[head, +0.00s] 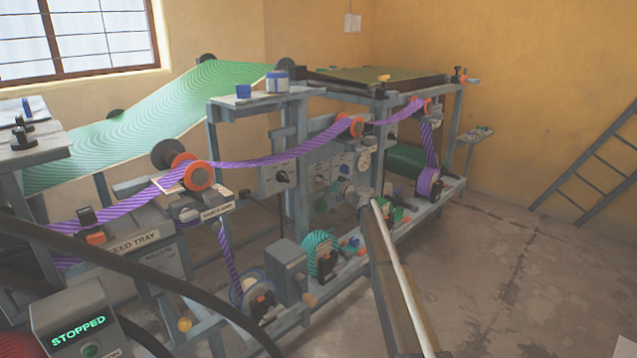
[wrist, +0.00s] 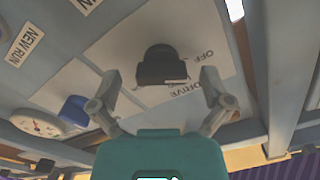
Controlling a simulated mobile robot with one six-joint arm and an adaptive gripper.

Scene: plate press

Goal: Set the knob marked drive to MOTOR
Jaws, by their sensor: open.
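The drive knob (wrist: 163,65) is black and sits on a pale plate (wrist: 115,55) in the wrist view. The lettering DRIVE and OFF shows upside down beside it. I cannot make out a MOTOR mark or tell for certain where the knob points. My gripper (wrist: 161,80) is open, with one finger on either side of the knob and a gap on both sides. In the head view my gripper (head: 347,190) is small, in front of the machine's panel, and I cannot pick out the drive knob there.
A blue knob (wrist: 74,110) and a round gauge (wrist: 35,123) are left of the plate in the wrist view. A grey post (wrist: 278,60) stands close on the right. In the head view, purple web (head: 265,160) runs above the panel, and a display (head: 78,328) reads STOPPED.

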